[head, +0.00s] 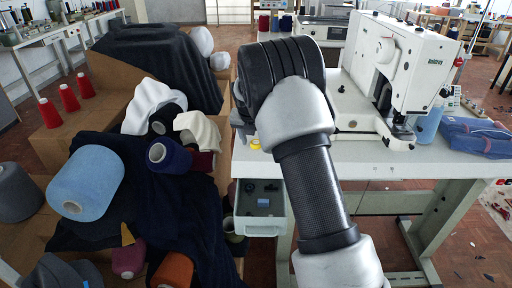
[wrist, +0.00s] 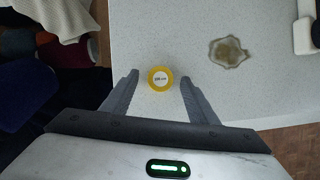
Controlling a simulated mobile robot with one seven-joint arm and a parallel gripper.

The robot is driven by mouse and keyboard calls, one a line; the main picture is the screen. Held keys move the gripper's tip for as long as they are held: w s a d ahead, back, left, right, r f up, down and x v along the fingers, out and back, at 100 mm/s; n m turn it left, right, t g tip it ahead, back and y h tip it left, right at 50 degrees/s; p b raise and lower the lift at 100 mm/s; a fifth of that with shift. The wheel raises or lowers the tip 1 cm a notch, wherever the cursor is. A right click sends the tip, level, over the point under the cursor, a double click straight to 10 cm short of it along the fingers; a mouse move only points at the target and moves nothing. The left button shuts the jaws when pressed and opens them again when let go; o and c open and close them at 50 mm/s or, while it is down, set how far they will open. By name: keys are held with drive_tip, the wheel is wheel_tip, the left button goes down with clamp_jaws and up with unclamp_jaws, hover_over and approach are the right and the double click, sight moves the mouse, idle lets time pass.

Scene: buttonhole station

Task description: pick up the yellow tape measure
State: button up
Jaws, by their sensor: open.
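The yellow tape measure (wrist: 160,78) is a small round disc with a white centre label, lying on the pale sewing table (wrist: 225,95) near its left edge. In the head view only a small bit of the tape measure (head: 254,144) shows beside my arm. My gripper (wrist: 159,82) is open above the table, with one finger on each side of the tape measure and a gap at both sides. In the head view my gripper (head: 240,122) is mostly hidden behind my wrist.
A brownish stain or scrap (wrist: 229,52) lies right of the tape measure. A white sewing machine (head: 400,65) and folded blue cloth (head: 478,138) are on the table's right. Left of the table are thread cones (head: 86,182) and dark cloth (head: 110,215). An open drawer (head: 259,205) hangs below.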

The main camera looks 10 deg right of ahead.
sight(255, 144)
drive_tip(key=c, duration=1.1)
drive_tip(key=shift+r, duration=0.1)
wheel_tip(255, 144, up, 9)
drive_tip(key=p, duration=0.3)
drive_tip(key=s+m+g+y, duration=0.1)
drive_tip(key=s+m+g, duration=0.8)
drive_tip(key=s+m, duration=1.75)
drive_tip(key=r+m+p, duration=0.1)
drive_tip(key=r+p, duration=0.3)
drive_tip(key=p, duration=0.3)
drive_tip(key=r+m+p, duration=0.2)
drive_tip(key=r+p, duration=0.2)
drive_tip(key=p, duration=0.3)
drive_tip(key=r+m+p, duration=0.2)
drive_tip(key=r+p, duration=0.2)
drive_tip(key=p, duration=0.3)
drive_tip(key=shift+w+d+y, duration=0.15)
drive_tip(key=shift+w+y, duration=0.1)
drive_tip(key=shift+y, duration=0.15)
